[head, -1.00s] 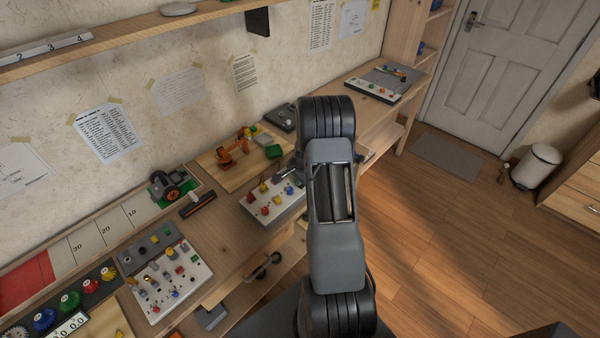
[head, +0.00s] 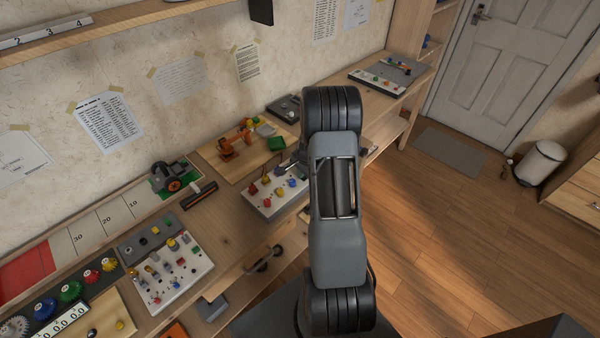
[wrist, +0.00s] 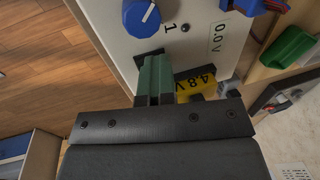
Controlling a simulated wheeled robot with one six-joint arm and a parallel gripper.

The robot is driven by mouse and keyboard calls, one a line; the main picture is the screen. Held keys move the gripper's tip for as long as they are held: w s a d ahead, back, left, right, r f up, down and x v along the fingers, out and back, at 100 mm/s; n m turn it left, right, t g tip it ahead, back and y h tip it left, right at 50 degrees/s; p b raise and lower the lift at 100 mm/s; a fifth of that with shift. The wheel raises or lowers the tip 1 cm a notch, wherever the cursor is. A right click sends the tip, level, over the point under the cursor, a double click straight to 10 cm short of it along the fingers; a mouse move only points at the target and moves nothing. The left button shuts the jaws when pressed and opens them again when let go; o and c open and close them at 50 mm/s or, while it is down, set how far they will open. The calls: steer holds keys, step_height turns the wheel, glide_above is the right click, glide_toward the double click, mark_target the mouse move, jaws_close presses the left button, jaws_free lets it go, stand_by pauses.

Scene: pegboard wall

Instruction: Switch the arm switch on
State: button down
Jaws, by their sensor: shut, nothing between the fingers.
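The light control panel (head: 262,204) with several coloured knobs and levers is on the bench, in front of an orange model arm (head: 236,146). In the wrist view the panel (wrist: 120,22) shows a blue knob (wrist: 141,17), a "1" mark, a "0.0 V" label (wrist: 218,37) and a yellow "4.8 V" part (wrist: 195,83). My gripper (wrist: 154,65) is shut and empty, with its green fingers close over the panel near the "1". I cannot tell if they touch it. I cannot pick out the arm switch for certain; the fingers may hide it.
A green block (head: 276,143) is beside the model arm. Another switch panel (head: 168,272) is on the bench at left, and one more (head: 378,82) at the far end.

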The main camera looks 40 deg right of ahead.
steer(key=shift+s+f, duration=0.7)
steer(key=p+v, duration=0.1)
steer(key=v, duration=0.2)
steer(key=w+p+v, duration=0.1)
steer(key=p+v, duration=0.1)
steer(key=v, duration=0.1)
steer(key=shift+w+d+r, duration=0.1)
steer(key=shift+w+r, duration=0.05)
steer(key=shift+w, duration=0.05)
steer(key=b+v, duration=0.1)
steer(key=v, duration=0.8)
steer(key=shift+w, duration=0.15)
